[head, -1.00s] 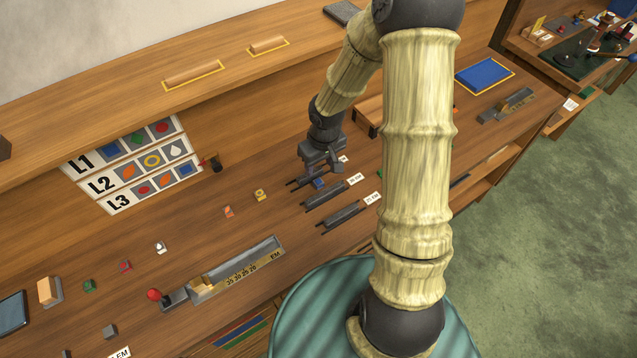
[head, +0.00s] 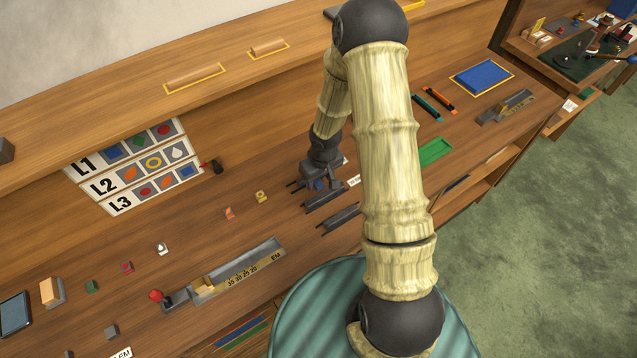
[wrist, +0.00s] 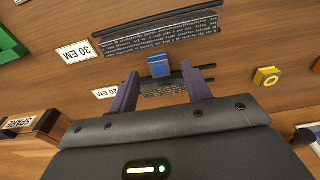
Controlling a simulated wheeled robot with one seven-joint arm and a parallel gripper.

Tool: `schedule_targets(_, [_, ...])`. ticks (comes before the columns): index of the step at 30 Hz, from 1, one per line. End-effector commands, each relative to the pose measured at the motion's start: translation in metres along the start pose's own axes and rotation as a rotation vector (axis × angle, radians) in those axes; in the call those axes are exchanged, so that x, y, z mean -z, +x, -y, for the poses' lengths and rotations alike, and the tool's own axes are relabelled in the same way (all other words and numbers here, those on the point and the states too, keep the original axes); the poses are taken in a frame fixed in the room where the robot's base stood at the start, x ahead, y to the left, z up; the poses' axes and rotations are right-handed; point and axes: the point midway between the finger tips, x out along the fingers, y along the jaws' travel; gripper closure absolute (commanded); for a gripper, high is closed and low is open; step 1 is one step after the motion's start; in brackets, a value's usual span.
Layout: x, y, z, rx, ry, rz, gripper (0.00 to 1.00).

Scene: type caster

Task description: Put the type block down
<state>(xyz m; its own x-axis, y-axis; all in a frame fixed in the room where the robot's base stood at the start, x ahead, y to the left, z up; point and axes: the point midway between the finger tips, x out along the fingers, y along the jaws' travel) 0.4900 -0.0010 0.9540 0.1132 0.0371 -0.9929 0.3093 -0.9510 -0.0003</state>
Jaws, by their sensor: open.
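The blue type block (wrist: 158,66) shows in the wrist view between and just past the fingertips of my gripper (wrist: 160,74). The jaws are open, with a finger on either side of the block. The block appears to be at the dark slotted holder (wrist: 165,88) by the 20 EM label; whether it rests fully in it is hard to tell.
A second dark holder (wrist: 155,38) lies beyond, by the 30 EM label (wrist: 79,52). A yellow block (head: 261,196) and an orange block (head: 229,213) stand to the left. A composing stick (head: 240,268) is nearer; a green tray (head: 435,151) lies to the right.

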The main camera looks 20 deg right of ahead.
Motion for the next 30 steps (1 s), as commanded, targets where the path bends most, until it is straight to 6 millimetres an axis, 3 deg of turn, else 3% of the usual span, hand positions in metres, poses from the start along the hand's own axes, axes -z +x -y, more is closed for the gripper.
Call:
schedule_targets(6, [0.000,0.020,0.000,0.000,0.000,0.000,0.51])
schedule_targets(22, [0.000,0.021,0.000,0.000,0.000,-0.001,0.51])
schedule_targets(27, [0.000,0.021,0.000,0.000,0.000,-0.001,0.85])
schedule_targets(30, [0.000,0.021,0.000,0.000,0.000,-0.001,1.00])
